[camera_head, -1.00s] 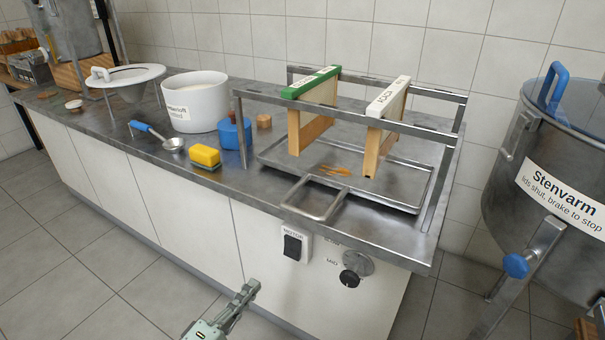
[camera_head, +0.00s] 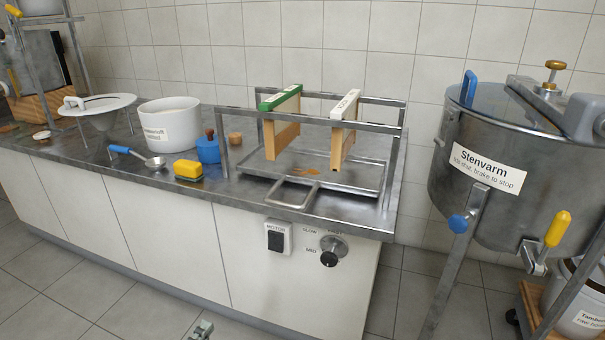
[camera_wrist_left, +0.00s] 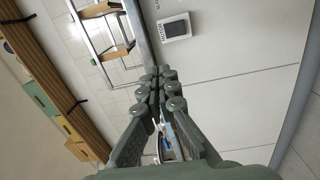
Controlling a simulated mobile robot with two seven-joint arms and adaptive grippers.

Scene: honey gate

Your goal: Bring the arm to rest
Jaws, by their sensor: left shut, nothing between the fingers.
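My left gripper (camera_head: 203,328) shows only as a small grey-green piece at the bottom edge of the head view, in front of the counter and over the floor. In the left wrist view, its two fingers (camera_wrist_left: 159,84) meet at the tips with nothing between them. It is apart from the counter front (camera_head: 160,225). The motor switch (camera_head: 277,237) is on that front and also shows in the left wrist view (camera_wrist_left: 174,27). My right gripper is in neither view.
A steel drum labelled Stenvarm (camera_head: 450,190) stands right. Floor at front left is clear.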

